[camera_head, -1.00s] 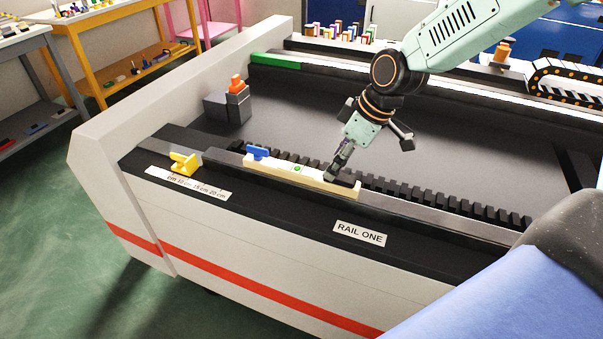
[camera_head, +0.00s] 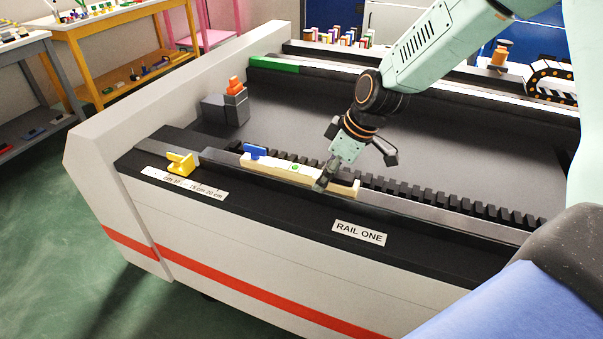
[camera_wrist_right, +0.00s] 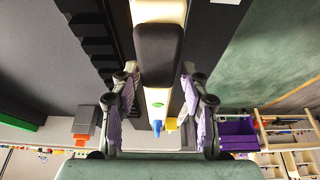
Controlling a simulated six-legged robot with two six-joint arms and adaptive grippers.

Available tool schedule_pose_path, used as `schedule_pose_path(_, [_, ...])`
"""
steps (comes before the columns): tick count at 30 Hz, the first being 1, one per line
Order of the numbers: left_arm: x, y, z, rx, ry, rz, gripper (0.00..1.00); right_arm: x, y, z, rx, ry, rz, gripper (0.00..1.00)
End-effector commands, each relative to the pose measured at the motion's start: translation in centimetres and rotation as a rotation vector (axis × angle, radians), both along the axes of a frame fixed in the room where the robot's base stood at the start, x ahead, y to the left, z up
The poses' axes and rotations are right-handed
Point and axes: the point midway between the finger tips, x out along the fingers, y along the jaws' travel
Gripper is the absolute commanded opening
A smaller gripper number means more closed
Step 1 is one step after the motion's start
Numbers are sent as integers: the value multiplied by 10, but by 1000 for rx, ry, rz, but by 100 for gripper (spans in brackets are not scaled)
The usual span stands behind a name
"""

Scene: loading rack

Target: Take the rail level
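My right gripper (camera_head: 322,183) is at the right part of the level. In the wrist view my right gripper (camera_wrist_right: 158,108) is open, with its purple-padded fingers apart on both sides of the bar and visible gaps. It hides part of the level in the head view. My left gripper is not in view.
A blue piece (camera_head: 256,151) stands at the level's left end. A yellow stop (camera_head: 180,162) sits on the rail farther left, above a centimetre scale label. A black toothed rack (camera_head: 430,194) runs behind the rail. A grey block with an orange top (camera_head: 235,88) stands behind.

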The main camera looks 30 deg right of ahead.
Motion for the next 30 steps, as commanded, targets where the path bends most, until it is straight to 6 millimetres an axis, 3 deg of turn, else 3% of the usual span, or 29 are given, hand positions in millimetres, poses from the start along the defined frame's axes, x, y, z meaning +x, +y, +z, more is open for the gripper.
schedule_pose_path(15, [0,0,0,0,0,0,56,0,0,0,0,0,0,0])
schedule_pose_path(25, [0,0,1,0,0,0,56,0,0,3,0,-1,0,0])
schedule_pose_path(30, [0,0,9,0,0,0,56,1,0,26,1,-6,1,0])
